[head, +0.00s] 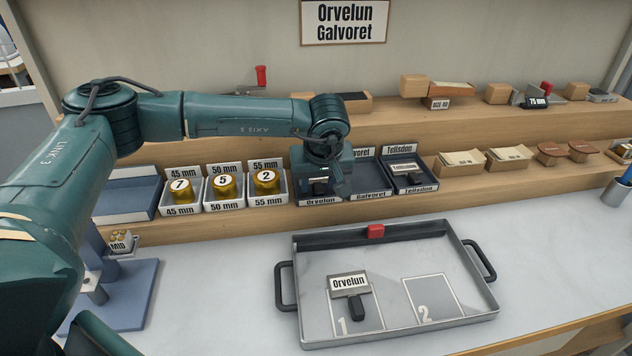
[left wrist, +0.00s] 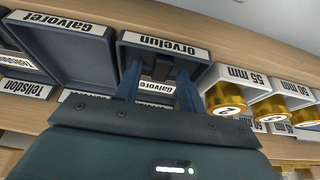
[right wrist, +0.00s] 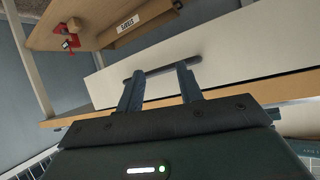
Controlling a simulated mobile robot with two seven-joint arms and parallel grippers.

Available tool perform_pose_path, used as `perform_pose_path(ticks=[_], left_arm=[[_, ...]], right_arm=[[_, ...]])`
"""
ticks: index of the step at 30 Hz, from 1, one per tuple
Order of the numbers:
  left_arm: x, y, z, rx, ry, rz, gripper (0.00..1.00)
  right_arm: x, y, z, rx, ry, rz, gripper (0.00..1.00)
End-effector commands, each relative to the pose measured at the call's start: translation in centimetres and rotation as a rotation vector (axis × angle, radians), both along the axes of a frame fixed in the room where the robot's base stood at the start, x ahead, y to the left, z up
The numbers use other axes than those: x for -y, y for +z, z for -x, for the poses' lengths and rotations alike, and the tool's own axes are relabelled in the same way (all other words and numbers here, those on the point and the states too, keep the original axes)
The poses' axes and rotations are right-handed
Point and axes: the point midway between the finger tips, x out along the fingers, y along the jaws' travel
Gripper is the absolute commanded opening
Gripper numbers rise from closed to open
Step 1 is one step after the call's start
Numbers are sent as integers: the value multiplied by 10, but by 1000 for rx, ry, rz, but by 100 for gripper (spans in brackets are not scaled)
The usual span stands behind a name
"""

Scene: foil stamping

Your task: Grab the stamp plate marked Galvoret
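The stamp plate marked Galvoret (left wrist: 155,87) lies in the tray labelled Orvelun (left wrist: 165,44) on the lower shelf, its dark handle upward. My left gripper (left wrist: 158,82) is over this tray, open, with its fingers apart on either side of the handle; in the head view, the gripper (head: 322,184) hides most of the plate. The tray labelled Galvoret (head: 371,180) beside it is empty. A plate marked Orvelun (head: 349,284) lies on slot 1 of the metal tray (head: 464,264). My right gripper (right wrist: 160,88) is open and empty, away from the shelf.
A tray labelled Telisdon (head: 409,174) holds another plate, right of the empty tray. Gold rolls (head: 223,187) in labelled bins stand left of my left gripper. Slot 2 (head: 433,298) is bare. A white panel with a dark bar handle (right wrist: 162,68) faces my right gripper.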

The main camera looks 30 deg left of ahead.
Motion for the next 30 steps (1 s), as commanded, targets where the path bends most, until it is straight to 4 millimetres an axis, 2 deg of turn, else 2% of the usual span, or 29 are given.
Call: perform_pose_path(ticks=[2,14,25,30], left_arm=[[0,0,0,0,0,0,33],[0,1,0,1,0,1,0],[0,2,-1,3,0,1,0],[0,21,-1,7,1,2,0]], right_arm=[[0,0,0,1,0,1,36],[0,4,-2,10,0,-3,36],[0,5,-2,10,-1,-3,36],[0,3,-2,9,-1,-4,36]])
